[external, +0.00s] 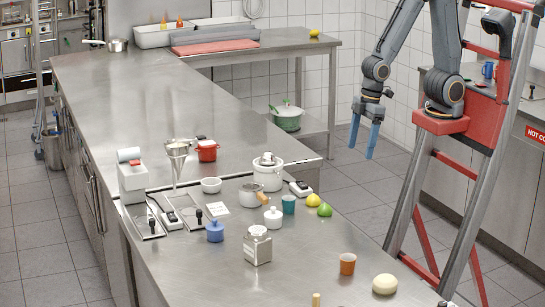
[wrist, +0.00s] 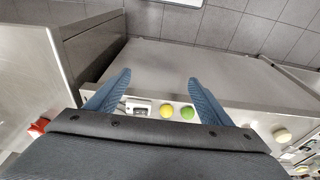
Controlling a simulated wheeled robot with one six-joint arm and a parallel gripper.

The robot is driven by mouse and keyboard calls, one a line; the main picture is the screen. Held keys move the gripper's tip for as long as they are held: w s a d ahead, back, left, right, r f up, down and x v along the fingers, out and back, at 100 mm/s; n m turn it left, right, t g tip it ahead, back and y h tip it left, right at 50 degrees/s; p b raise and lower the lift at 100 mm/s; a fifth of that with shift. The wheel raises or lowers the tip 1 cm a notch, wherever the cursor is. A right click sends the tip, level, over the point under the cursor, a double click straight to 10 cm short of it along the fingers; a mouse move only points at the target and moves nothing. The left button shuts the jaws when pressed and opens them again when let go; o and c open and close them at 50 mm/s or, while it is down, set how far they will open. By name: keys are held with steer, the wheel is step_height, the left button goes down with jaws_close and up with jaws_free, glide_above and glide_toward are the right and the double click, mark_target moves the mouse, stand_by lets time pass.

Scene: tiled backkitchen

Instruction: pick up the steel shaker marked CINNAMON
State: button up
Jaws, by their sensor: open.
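A squat grey, steel- or glass-looking container (external: 257,246) with a pale label and a perforated-looking top stands upright on the near steel counter in the external view. It may be the cinnamon shaker; its label is too small to read, and no CINNAMON marking is legible in either view. I cannot pick it out in the wrist view. My gripper (external: 362,157) hangs open and empty in the air right of the counter, over the floor, well apart from that container. Its two blue fingers also show spread in the wrist view (wrist: 158,78).
Near the container are a blue lidded pot (external: 215,232), a white lidded pot (external: 273,218), a teal cup (external: 289,205), a lemon (external: 313,200), a lime (external: 324,210) and an orange-brown cup (external: 347,264). A cream round thing (external: 384,284) lies front right. The long counter (external: 130,90) is mostly clear.

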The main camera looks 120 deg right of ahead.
steer(key=shift+c, duration=0.9)
steer(key=shift+w, duration=0.1)
